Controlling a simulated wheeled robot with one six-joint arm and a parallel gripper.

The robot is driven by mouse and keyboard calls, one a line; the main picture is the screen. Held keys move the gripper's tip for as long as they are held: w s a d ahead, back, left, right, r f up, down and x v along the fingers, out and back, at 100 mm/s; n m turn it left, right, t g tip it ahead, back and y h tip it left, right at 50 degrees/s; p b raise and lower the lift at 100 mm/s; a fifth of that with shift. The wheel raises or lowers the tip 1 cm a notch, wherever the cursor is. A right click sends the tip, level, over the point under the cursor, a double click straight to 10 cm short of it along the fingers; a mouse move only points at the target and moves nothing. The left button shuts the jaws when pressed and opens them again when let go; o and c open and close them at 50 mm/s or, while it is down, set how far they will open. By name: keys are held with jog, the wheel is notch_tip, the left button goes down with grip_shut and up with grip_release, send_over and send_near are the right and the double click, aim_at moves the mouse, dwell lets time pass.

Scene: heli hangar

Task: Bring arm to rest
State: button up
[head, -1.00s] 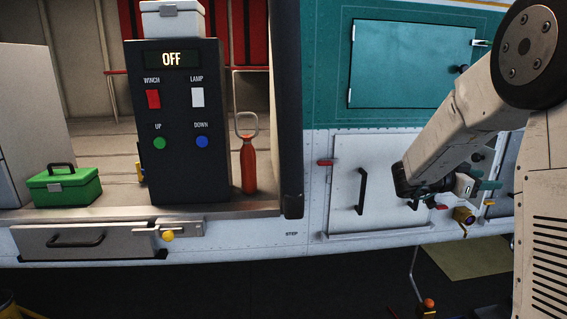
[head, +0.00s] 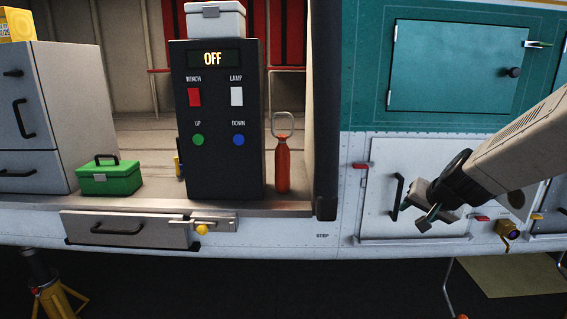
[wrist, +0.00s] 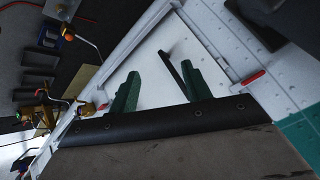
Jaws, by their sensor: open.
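My gripper (head: 432,212) is at the right in the head view, in front of the white lower hatch with the black handle (head: 398,197). In the wrist view its two green fingers (wrist: 160,92) stand apart with nothing between them. The hatch's white panel and black handle (wrist: 172,62) show beyond the fingers. I cannot tell how far the fingertips are from the panel. My arm comes in from the right edge, slanting down to the left.
A black control box (head: 221,120) reading OFF stands on the cabin floor, with a green case (head: 109,180) and a red bottle (head: 283,166) beside it. A teal hatch (head: 458,65) is above. A yellow-ringed fitting (head: 507,229) sits low right. A yellow stand (head: 52,295) is at lower left.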

jog(key=s+a+n+g+y, duration=0.1)
jog(key=s+a+g, duration=0.15)
jog(key=s, duration=0.35)
jog(key=s+a+n+g+y, duration=0.1)
jog(key=s+a+n, duration=0.1)
jog(key=s+a, duration=0.3)
jog(key=s+r+n+g+h, duration=0.1)
jog(key=s+g, duration=0.1)
jog(key=s, duration=0.9)
jog(key=s+r+n+g+h, duration=0.1)
jog(key=s+r+n, duration=0.1)
jog(key=s, duration=0.9)
jog(key=shift+s+d+r+g, duration=0.15)
jog(key=shift+d+r+g, duration=0.05)
jog(key=shift+r+g, duration=0.15)
